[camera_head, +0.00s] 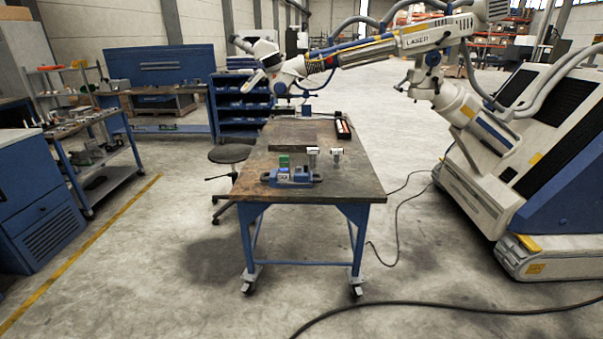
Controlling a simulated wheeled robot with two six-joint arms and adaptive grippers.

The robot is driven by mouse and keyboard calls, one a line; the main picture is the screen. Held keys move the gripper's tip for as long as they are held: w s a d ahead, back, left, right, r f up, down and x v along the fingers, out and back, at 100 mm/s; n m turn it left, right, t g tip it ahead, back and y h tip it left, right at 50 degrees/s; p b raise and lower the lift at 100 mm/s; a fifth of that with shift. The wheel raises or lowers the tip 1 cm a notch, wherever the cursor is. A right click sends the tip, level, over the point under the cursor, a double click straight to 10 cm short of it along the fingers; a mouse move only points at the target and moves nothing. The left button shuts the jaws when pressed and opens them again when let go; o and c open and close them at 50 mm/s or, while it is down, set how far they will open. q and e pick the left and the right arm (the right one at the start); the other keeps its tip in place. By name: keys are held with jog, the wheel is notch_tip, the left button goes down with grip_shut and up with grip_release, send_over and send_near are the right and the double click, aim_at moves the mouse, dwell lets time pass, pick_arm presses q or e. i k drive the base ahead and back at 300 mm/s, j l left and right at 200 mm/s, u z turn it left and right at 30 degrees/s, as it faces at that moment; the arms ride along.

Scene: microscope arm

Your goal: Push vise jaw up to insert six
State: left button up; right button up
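A small blue vise (291,177) sits near the front of the workbench top, seen from some distance. Its jaws are too small to tell how far apart they are. A green block (284,160) shows at the vise's back side; I cannot tell whether it touches the jaws. No part marked six can be made out. Neither of my grippers is in view.
The workbench (358,186) has blue legs on casters. A dark flat plate (293,139) and a long dark tray (343,128) lie toward its back. A white laser arm (400,42) reaches over the bench's far end from the right machine (520,150). Cables cross the floor; front floor is mostly open.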

aim_at(303, 176)
jog(key=i+l+u, duration=0.2)
jog(key=i+l, duration=0.2)
jog(key=i, duration=0.4)
jog(key=i+l+u, duration=0.15)
jog(key=i+l, duration=0.35)
jog(key=i, duration=0.25)
jog(key=i+l+u, duration=0.2)
jog(key=i+l, duration=0.4)
jog(key=i, duration=0.15)
